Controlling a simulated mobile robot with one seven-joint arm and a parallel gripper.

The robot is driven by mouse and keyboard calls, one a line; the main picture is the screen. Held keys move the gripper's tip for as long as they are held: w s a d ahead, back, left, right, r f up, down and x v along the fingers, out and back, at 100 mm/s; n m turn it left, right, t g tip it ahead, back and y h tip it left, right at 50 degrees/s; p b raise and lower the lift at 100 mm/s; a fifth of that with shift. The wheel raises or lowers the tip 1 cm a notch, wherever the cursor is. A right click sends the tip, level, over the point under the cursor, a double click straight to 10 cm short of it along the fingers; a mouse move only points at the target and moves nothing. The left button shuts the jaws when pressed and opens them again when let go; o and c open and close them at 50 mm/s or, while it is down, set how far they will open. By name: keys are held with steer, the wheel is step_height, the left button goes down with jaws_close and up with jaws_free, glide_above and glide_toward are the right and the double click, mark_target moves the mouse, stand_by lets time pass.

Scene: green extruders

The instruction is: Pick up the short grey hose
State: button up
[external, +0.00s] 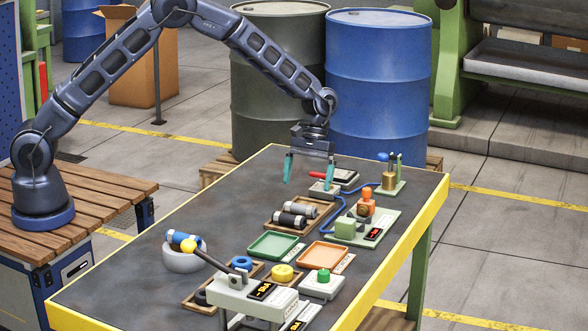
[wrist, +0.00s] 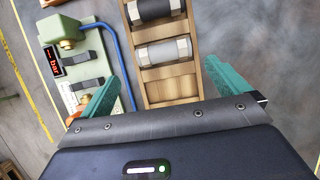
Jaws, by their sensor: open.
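The short grey hose (wrist: 163,51) has pale metal end fittings and lies across a slot of a wooden tray (wrist: 170,89). In the external view the grey hose (external: 299,209) lies beside a similar black hose (external: 289,220). The wrist view shows the black hose (wrist: 155,8) at the top edge. My gripper (external: 309,176) is open and empty, with teal fingers pointing down above the table, beyond the tray. In the wrist view my gripper (wrist: 160,76) has its fingers spread on either side of the tray's empty end, apart from the hose.
A green base with a gauge block and blue tube (external: 362,229) stands right of the tray. A red-handled device (external: 332,179) is below and beyond my gripper. Green (external: 273,246) and orange (external: 320,256) trays and a bowl (external: 183,259) lie nearer. The table's left far part is clear.

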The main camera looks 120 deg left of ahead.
mark_target(300, 204)
steer(key=shift+s+d+x, duration=0.1)
steer(key=shift+s+x, duration=0.05)
steer(key=shift+x, duration=1.4)
steer(key=shift+s+d+x, duration=0.15)
steer(key=shift+x, duration=1.4)
steer(key=shift+r, duration=0.1)
steer(key=c, duration=0.9)
